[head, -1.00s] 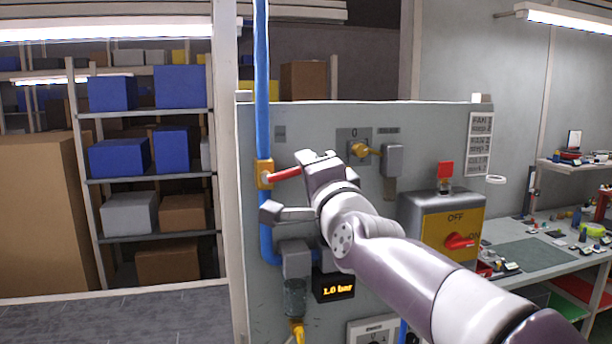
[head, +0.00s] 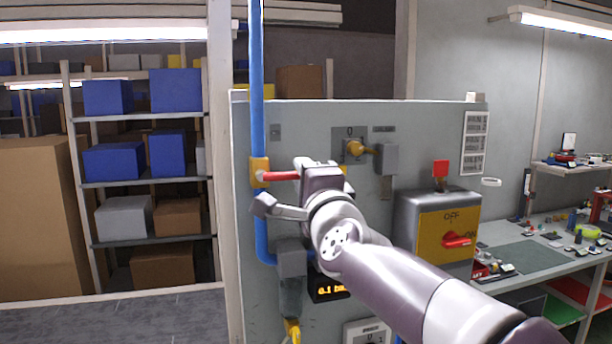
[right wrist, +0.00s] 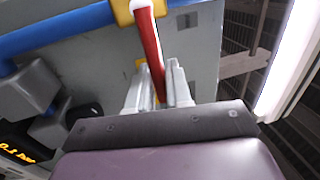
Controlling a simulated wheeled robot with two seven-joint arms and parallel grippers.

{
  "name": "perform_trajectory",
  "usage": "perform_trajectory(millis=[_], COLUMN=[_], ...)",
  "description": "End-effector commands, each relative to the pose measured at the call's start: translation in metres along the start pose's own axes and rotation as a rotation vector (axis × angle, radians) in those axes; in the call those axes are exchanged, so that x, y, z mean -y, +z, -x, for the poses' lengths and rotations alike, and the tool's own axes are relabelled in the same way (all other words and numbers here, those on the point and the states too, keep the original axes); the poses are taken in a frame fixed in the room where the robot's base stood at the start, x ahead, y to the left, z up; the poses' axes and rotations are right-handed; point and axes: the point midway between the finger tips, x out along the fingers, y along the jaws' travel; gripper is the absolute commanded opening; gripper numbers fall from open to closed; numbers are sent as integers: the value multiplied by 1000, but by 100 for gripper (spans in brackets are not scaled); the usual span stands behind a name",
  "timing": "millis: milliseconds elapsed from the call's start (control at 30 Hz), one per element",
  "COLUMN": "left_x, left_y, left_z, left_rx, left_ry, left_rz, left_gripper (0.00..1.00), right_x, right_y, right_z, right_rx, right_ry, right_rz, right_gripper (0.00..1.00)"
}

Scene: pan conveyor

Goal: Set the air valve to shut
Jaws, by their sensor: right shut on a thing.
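The air valve has a yellow body (head: 259,172) on a vertical blue pipe (head: 257,80). Its red handle (head: 280,176) points right, about level and across the pipe. My right gripper (head: 301,172) is at the handle's outer end, shut on it. In the right wrist view the red handle (right wrist: 149,42) runs down between the two fingers of the gripper (right wrist: 156,75), and the yellow body (right wrist: 124,10) shows at the top. The pressure display (head: 329,288) is partly hidden by my arm and appears to read 0.1 bar. My left gripper is not in view.
A workbench (head: 530,258) stands at right. Shelves with boxes (head: 150,181) stand at left.

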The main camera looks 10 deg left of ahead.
Motion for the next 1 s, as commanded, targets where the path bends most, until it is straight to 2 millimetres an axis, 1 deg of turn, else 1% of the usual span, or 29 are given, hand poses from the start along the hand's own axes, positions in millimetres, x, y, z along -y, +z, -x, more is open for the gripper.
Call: perform_trajectory(millis=[33,67,100,367,467,567,700,800,900,1000], left_x=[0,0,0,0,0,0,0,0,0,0], left_y=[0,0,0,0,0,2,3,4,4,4], left_z=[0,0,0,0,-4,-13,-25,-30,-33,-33], left_rx=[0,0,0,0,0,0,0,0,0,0], left_ry=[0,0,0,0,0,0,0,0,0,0], left_rz=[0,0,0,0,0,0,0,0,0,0], left_gripper=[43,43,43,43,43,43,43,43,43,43], right_x=[2,2,2,1,-1,-2,-3,-2,-1,0], right_y=[0,0,0,0,0,0,0,1,1,1], right_z=[0,0,0,0,7,24,58,85,106,119], right_rx=[-1,-1,-1,0,0,1,1,1,2,2], right_ry=[-4,-5,-4,-2,-2,-4,-4,-5,-3,-2], right_rz=[-3,-3,-2,-1,-1,-1,-2,-3,-1,-1], right_gripper=[0,29,36,36,36,36,36,36,36,36])
